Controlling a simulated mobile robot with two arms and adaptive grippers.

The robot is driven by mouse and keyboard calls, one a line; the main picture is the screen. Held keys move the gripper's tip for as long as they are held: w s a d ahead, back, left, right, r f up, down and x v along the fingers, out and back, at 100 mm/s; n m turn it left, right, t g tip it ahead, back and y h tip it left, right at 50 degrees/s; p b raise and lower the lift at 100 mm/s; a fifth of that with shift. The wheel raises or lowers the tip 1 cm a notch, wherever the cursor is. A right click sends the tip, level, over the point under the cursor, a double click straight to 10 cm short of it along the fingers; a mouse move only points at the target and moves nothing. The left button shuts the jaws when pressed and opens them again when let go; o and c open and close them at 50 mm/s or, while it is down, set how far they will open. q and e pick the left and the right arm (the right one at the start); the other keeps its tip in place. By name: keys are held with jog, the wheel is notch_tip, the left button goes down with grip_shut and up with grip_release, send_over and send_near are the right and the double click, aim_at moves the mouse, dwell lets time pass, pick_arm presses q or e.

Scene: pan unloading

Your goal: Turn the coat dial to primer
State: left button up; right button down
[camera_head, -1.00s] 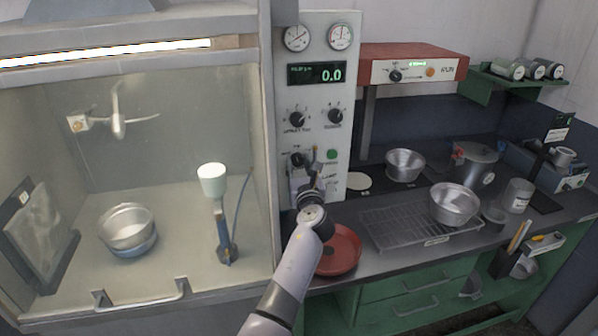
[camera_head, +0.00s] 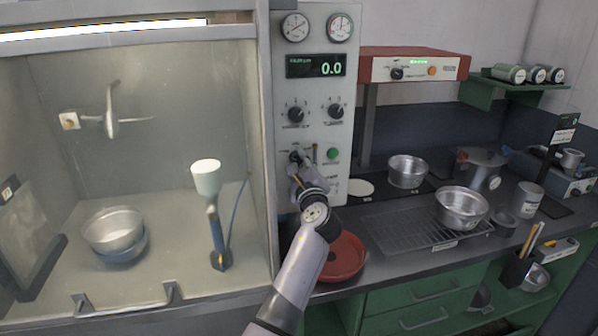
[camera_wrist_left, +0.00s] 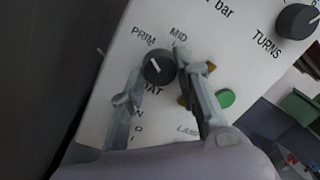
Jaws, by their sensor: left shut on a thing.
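The coat dial (camera_wrist_left: 157,67) is a round black knob with a white mark on the white control panel (camera_wrist_left: 115,75). PRIM is printed to its upper left and MID to its upper right. The white mark appears to point to the upper left, toward PRIM. My left gripper (camera_wrist_left: 163,80) has one finger on each side of the dial and is shut on it. In the head view my left gripper (camera_head: 299,163) reaches up to the panel's lower left and partly hides the dial (camera_head: 295,155). My right gripper is not in view.
Two more black knobs (camera_head: 295,114) sit above, under a display (camera_head: 316,65) reading 0.0. A green button (camera_head: 333,153) is right of the dial. The glass-fronted booth (camera_head: 170,290) is to the left.

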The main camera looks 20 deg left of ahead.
pick_arm(q)
jog(key=shift+n, duration=0.3)
jog(key=o, duration=1.2)
jog(key=v, duration=0.7)
jog(key=shift+s+d, duration=0.2)
jog(key=shift+f, duration=0.1)
